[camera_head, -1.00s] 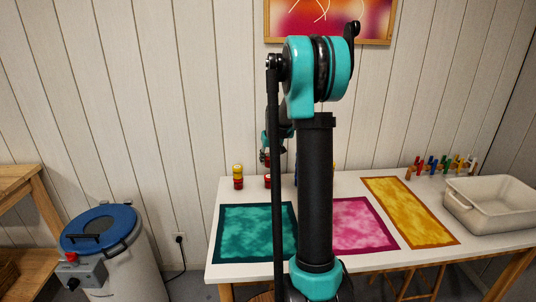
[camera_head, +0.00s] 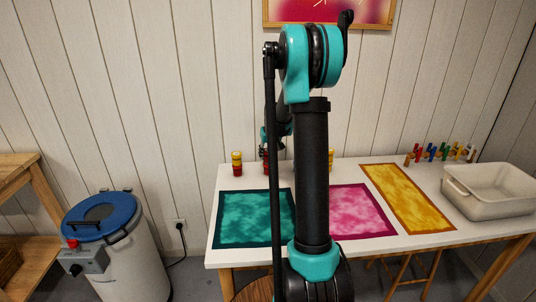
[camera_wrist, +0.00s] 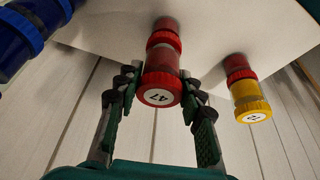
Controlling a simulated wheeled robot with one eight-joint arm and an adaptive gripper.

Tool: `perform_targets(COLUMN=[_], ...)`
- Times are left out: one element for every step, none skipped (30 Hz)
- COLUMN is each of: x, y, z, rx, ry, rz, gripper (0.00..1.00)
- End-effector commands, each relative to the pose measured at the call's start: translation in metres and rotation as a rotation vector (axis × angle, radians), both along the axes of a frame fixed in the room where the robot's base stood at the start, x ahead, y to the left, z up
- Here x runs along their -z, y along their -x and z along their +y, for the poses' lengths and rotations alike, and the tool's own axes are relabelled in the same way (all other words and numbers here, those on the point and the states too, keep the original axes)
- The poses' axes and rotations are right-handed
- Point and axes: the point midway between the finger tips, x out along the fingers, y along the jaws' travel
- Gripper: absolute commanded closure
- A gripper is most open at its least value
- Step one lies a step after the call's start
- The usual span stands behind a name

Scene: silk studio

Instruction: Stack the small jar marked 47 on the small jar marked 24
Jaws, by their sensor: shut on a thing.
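The small red-lidded jar marked 47 (camera_wrist: 160,84) is between the two fingers of my gripper (camera_wrist: 157,100) in the wrist view, its label facing the camera. My gripper is shut on it. Directly beyond it, in line with it, is another red-lidded jar (camera_wrist: 163,37) whose label is hidden, so I cannot read whether it is 24. I cannot tell whether the two touch. In the head view a red jar (camera_head: 267,169) stands on the table below my gripper, which is mostly hidden behind my arm.
A yellow jar (camera_wrist: 250,101) stands on a red one beside the held jar; both show in the head view (camera_head: 237,158). Blue jars (camera_wrist: 22,35) lie at the wrist view's edge. The white table (camera_head: 345,175) also holds coloured cloths, a peg row and a pale basin (camera_head: 490,197).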

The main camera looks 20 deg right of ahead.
Motion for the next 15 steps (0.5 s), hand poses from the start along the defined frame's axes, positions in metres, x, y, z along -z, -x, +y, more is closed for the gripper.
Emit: perform_targets(x=[0.0005, 0.0009, 0.0015, 0.0020, 0.0026, 0.0033, 0.0038, 0.0044, 0.0051, 0.0056, 0.0061, 0.0068, 0.0074, 0.0079, 0.0085], y=[0.0000, 0.0000, -0.0001, -0.0001, -0.0001, -0.0001, 0.0000, -0.0001, 0.0000, 0.0000, -0.0001, 0.0000, 0.0000, -0.0001, -0.0001], z=[0.0000, 0.0000, 0.0000, 0.0000, 0.0000, 0.0000, 0.0000, 0.0000, 0.0000, 0.0000, 0.0000, 0.0000, 0.0000, 0.0000, 0.0000], rx=[0.000, 0.000, 0.000, 0.000, 0.000, 0.000, 0.000, 0.000, 0.000, 0.000, 0.000, 0.000, 0.000, 0.000, 0.000], ry=[0.000, 0.000, 0.000, 0.000, 0.000, 0.000, 0.000, 0.000, 0.000, 0.000, 0.000, 0.000, 0.000, 0.000, 0.000], rz=[0.000, 0.000, 0.000, 0.000, 0.000, 0.000, 0.000, 0.000, 0.000, 0.000, 0.000, 0.000, 0.000, 0.000, 0.000], gripper=[0.92, 0.92, 0.92, 0.92, 0.92, 0.92, 0.92, 0.92, 0.92, 0.92, 0.92, 0.92, 0.92, 0.92, 0.92])
